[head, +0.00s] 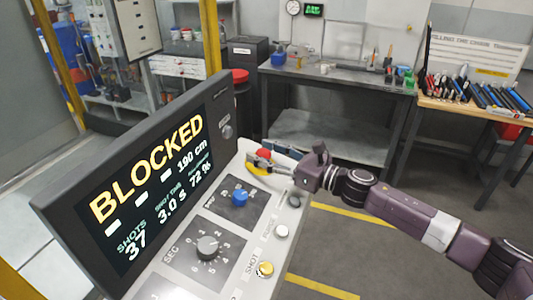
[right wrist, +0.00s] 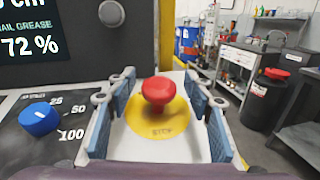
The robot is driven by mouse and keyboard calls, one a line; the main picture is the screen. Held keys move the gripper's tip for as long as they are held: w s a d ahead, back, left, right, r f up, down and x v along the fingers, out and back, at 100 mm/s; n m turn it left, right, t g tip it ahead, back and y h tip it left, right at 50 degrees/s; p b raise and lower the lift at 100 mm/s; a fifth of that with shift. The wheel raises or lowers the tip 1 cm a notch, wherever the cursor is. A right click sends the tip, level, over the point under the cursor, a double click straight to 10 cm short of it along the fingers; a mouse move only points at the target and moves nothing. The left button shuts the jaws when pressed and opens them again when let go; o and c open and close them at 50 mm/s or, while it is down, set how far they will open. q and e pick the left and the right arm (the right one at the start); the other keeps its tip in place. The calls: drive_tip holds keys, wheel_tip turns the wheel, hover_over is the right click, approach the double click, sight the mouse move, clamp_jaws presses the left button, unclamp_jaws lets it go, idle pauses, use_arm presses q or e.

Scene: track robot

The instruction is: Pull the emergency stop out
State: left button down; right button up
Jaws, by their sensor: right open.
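The emergency stop is a red mushroom button (head: 263,155) on a yellow disc at the far end of the console panel. In the right wrist view the red button (right wrist: 158,92) stands on the yellow disc marked STOP (right wrist: 160,128). My right gripper (head: 262,163) reaches in from the right at the button. In the right wrist view its blue-padded fingers (right wrist: 160,103) are spread, one on each side of the button, with gaps between pads and button. My left gripper is not in view.
The console screen (head: 150,190) reads BLOCKED and rises behind the panel. A blue knob (head: 240,197), a grey dial (head: 208,247), a white button (head: 282,232) and a yellow button (head: 265,269) sit on the panel. A workbench (head: 335,75) stands beyond, with open floor between.

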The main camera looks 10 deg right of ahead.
drive_tip(key=v, duration=1.2)
drive_tip(key=shift+r, duration=0.1)
